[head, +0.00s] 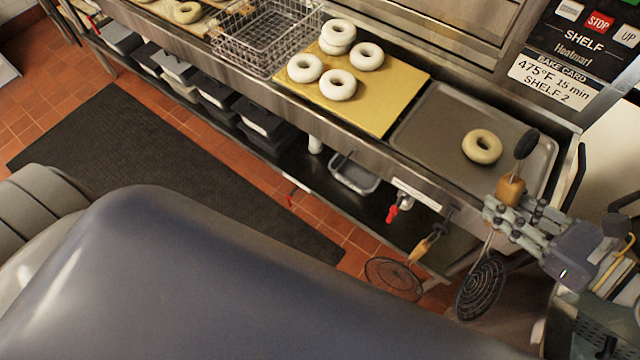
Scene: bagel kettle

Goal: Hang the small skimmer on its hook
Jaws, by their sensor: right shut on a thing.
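My right gripper (510,212) is shut on the handle of the small skimmer, which has a dark spiral wire head (482,287). The skimmer's wooden grip and black end stick up above the fingers, and its head hangs below them, in front of the counter's right end. Another skimmer (395,276), with a wooden handle and round wire head, hangs to the left below the counter edge. I cannot make out a free hook clearly. My left gripper is not in view.
A metal tray (425,128) with one bagel (482,147) lies on the counter behind the gripper. A yellow board (385,117) with several bagels and a wire basket (262,40) stand further left. A red-handled valve (393,212) juts below the counter edge.

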